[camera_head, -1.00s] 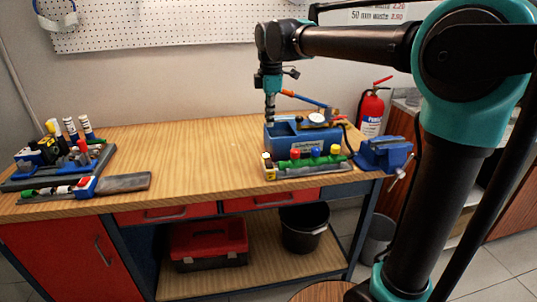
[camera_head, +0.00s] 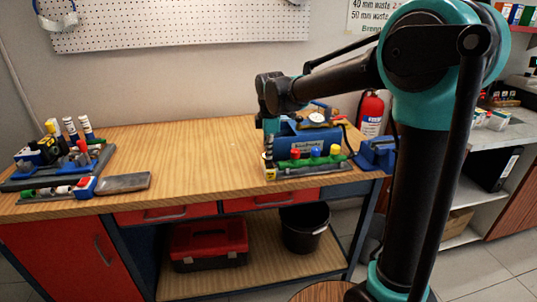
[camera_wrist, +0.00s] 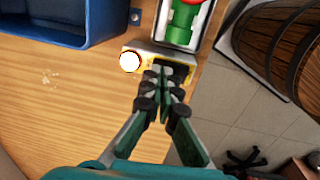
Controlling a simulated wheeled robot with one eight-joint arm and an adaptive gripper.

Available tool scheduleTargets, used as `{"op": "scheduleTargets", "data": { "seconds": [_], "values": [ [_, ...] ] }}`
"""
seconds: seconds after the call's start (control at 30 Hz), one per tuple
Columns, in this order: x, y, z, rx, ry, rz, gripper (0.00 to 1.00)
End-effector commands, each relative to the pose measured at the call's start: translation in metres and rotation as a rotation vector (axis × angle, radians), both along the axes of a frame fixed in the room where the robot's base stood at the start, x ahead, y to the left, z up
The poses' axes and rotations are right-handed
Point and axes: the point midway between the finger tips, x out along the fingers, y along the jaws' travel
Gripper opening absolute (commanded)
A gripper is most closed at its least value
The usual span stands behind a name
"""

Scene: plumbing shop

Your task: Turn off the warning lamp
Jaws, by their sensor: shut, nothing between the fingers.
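The warning lamp (camera_wrist: 130,62) glows bright white in the wrist view, on the left end of a small yellow-edged box. A dark switch part (camera_wrist: 184,72) shows on the right of the same box, partly hidden by my fingertips. My gripper (camera_wrist: 163,75) is shut and empty, with its tips over the box just right of the lamp. Whether the tips touch the switch, I cannot tell. In the head view the box (camera_head: 270,173) is small at the left end of the green valve row, below my wrist.
A green pipe with coloured valves (camera_head: 315,159) lies right of the box. A blue test pump (camera_head: 309,142) stands behind it, and its blue trough (camera_wrist: 55,25) shows in the wrist view. A blue vise (camera_head: 376,155) is at the right. The middle of the bench (camera_head: 190,150) is clear.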

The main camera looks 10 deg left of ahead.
Motion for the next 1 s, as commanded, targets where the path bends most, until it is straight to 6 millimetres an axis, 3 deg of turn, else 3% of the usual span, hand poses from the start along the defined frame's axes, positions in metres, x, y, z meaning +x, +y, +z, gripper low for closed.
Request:
{"op": "scheduleTargets", "data": {
  "seconds": [0.6, 1.0],
  "values": [
    [0.0042, 0.0014, -0.0130, -0.001, 0.004, 0.000, 0.00],
    [-0.0007, -0.0001, -0.0112, -0.001, 0.004, 0.000, 0.00]
  ]
}}
